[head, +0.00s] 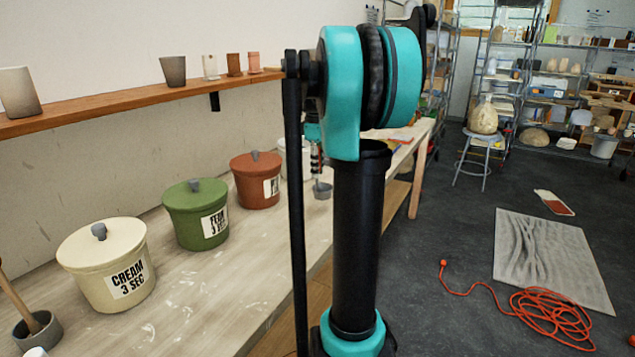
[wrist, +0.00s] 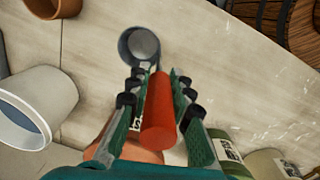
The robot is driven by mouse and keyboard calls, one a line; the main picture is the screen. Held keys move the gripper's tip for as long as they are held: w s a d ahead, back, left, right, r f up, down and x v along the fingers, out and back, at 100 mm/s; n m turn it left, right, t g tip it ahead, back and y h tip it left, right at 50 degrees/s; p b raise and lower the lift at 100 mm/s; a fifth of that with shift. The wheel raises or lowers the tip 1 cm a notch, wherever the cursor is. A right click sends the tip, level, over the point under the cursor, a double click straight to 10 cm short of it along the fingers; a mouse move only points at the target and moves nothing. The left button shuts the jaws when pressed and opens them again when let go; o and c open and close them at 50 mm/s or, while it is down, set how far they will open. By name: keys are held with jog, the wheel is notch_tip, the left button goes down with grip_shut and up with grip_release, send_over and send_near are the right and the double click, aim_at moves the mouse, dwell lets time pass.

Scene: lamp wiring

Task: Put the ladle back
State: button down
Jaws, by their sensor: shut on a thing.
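My gripper (wrist: 158,85) is shut on the red-orange handle (wrist: 160,105) of the ladle. The handle runs up the wrist view toward a small grey cup (wrist: 127,48) with a paler round shape inside it. I cannot tell whether the ladle's bowl is inside this cup or just above it. In the head view my gripper (head: 317,158) points down over the bench, and the grey cup (head: 323,191) is right below it. The ladle's lower end is not clear there.
Lidded red (head: 257,183), green (head: 195,215) and cream (head: 107,262) crocks line the bench (head: 190,310). A white bucket (wrist: 38,100) is close beside my gripper. Another grey cup (head: 38,332) holds a wooden-handled tool. A shelf (head: 120,98) with cups hangs above.

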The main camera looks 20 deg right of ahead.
aim_at(317, 190)
jog(key=shift+f, duration=2.45)
jog(key=c, duration=1.4)
grip_release()
jog(key=shift+o, duration=0.2)
jog(key=r, duration=1.2)
jog(key=shift+s+a+r, duration=0.2)
jog(key=shift+s, duration=0.05)
jog(key=shift+s, duration=0.1)
